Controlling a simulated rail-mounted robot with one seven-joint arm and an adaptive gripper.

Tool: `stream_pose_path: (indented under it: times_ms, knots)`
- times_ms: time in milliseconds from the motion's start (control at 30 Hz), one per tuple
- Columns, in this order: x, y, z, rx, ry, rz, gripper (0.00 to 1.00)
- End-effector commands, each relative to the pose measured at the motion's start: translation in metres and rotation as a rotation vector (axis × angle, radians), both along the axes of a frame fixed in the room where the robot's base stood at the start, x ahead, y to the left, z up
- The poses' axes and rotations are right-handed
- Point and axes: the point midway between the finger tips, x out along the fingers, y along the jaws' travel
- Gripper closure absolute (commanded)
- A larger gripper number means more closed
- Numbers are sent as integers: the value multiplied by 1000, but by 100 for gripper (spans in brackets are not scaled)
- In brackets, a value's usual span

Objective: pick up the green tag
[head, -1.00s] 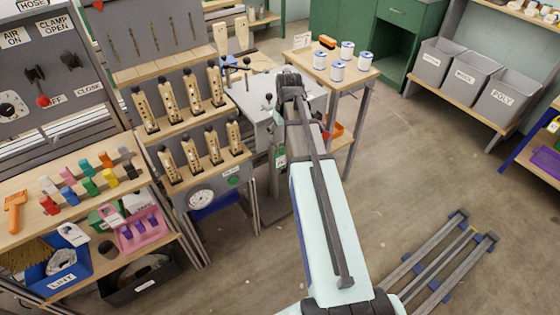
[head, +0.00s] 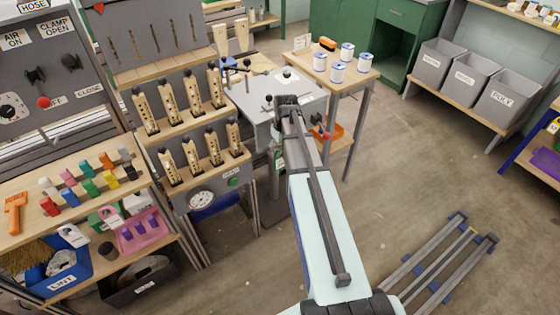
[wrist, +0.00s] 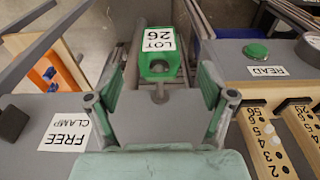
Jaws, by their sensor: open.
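The green tag (wrist: 158,67) bears a white label reading LOT 26. In the wrist view it is at the upper middle, ahead of my gripper and roughly centred between the fingers. It hangs by the edge of a grey table (head: 258,103), and in the head view only a small part shows beside my arm. My gripper (wrist: 160,92) is open, with one finger on each side of the picture and nothing held. I see a gap between the fingertips and the tag, but cannot tell its depth. In the head view the fingers are hidden behind my wrist.
A rack of wooden numbered pieces (head: 168,100) stands left of the grey table. A green button (wrist: 255,50) and READ label lie right in the wrist view, a FREE CLAMP label (wrist: 67,133) left. A wooden table with spools (head: 338,72) stands behind.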

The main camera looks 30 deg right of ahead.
Motion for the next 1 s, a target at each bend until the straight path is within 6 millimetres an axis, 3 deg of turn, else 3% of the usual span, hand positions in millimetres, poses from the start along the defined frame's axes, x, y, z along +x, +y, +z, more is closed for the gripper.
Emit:
stream_pose_path:
  times_ms: [333,633,900,933,1000]
  knots:
    - [3,0,-18,0,1,0,18]
    - [8,0,-55,0,1,0,18]
    - [8,0,-60,0,0,0,18]
    - [8,0,-60,0,0,0,26]
    - [8,0,-60,0,0,0,50]
